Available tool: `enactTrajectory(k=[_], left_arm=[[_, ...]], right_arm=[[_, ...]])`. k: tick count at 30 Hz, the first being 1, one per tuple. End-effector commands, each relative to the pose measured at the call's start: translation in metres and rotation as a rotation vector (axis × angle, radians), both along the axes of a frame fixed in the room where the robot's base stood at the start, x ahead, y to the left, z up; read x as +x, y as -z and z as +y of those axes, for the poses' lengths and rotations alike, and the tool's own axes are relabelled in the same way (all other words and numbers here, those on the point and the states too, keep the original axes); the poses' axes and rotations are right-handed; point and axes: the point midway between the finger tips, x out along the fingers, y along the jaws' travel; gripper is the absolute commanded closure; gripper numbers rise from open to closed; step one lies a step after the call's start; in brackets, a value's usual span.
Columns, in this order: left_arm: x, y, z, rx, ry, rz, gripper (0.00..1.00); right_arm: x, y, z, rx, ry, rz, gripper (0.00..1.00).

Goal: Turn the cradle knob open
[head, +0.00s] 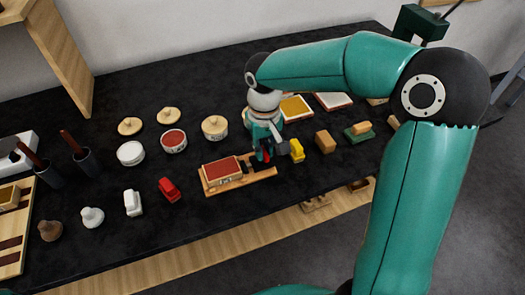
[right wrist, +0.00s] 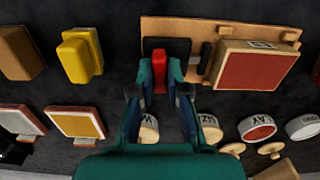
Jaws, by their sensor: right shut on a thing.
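The wooden cradle (head: 222,187) lies near the front of the black table, with a red-topped block (head: 222,168) in its left part. In the right wrist view the cradle (right wrist: 190,28) shows at the top, with the block (right wrist: 255,68) at its right and a dark pad beside it. My right gripper (head: 264,152) is over the cradle's right end. In the right wrist view it (right wrist: 160,80) is shut on a small red piece, apparently the knob (right wrist: 159,60). The knob's turn angle cannot be told. My left gripper is not in view.
A yellow block (head: 297,150) and a wooden block (head: 325,141) stand just right of the gripper. A red piece (head: 169,189) and a white piece (head: 133,203) stand left of the cradle. Round pots (head: 215,127) and lids stand behind. The table's front edge is close.

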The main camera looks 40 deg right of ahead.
Motion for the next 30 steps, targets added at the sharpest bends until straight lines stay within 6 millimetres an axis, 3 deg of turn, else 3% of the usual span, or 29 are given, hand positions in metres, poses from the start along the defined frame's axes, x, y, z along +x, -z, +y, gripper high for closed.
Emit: enactTrajectory(k=[21,22,26,30], left_arm=[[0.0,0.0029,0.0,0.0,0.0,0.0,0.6],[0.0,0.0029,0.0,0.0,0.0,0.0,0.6],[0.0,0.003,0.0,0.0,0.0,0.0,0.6],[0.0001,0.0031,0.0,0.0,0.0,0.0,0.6]], right_arm=[[0.0032,-0.0031,-0.0005,0.001,0.093,-0.013,1.0],[0.0033,-0.0031,-0.0005,0.001,0.093,-0.013,0.82],[0.0025,-0.0024,-0.0003,0.0,0.091,-0.01,0.61],[0.0016,-0.0015,-0.0001,0.0,0.09,-0.006,0.6]])
